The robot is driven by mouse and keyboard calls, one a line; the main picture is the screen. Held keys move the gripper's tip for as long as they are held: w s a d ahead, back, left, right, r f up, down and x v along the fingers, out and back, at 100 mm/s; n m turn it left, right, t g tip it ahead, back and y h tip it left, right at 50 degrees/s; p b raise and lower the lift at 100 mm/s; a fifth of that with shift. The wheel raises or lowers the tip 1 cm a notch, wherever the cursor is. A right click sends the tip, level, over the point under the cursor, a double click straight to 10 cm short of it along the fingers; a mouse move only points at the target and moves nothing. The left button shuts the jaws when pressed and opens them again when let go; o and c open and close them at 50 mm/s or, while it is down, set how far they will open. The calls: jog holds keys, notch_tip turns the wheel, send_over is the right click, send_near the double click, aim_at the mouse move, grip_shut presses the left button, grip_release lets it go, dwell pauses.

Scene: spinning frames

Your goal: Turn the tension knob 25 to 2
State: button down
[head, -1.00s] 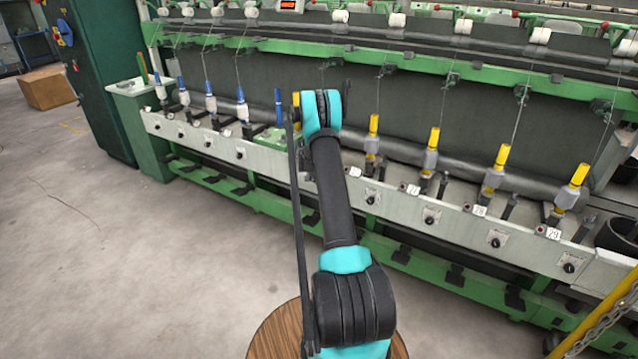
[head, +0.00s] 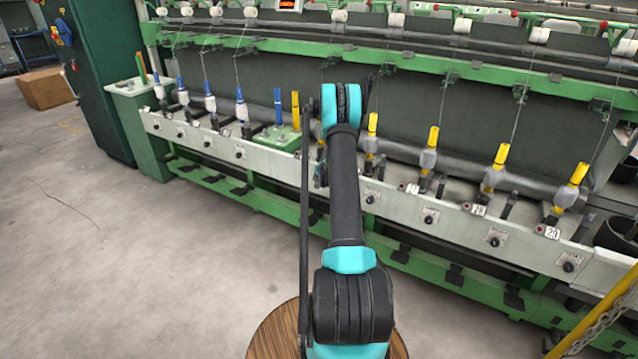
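Several small dark tension knobs sit on pale plates along the white front rail (head: 265,158) of the spinning frame. To the left of my arm are knobs (head: 180,133), (head: 209,143) and (head: 239,155). To the right are a knob (head: 370,198) close beside the arm, then a knob (head: 429,218), a knob (head: 495,241) and a knob (head: 568,266) farther right. The number tags on the rail are too small to read surely, so I cannot tell which knob is 25. Their settings are also unreadable. My arm reaches toward the rail; my gripper is hidden behind it.
Blue bobbins (head: 240,104) stand left and yellow bobbins (head: 430,150) right above the rail. A green block (head: 277,138) sits behind the rail. A yellow post with a chain (head: 600,318) stands at front right. The floor (head: 120,260) at left is clear, with a cardboard box (head: 45,88) beyond.

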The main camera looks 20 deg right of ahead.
jog(key=m+t+y, duration=0.1)
jog(key=t, duration=0.2)
jog(key=f+m+t+y, duration=0.1)
jog(key=t+y, duration=0.1)
jog(key=t, duration=0.1)
jog(key=t+y, duration=0.1)
jog(key=t, duration=0.2)
jog(key=shift+s+d+f+m+y, duration=0.25)
jog(key=shift+s+d+m+y, duration=0.1)
jog(key=shift+s+m+y, duration=0.05)
dwell(0.4)
jog(key=c, duration=1.2)
grip_release()
jog(key=shift+r, duration=0.15)
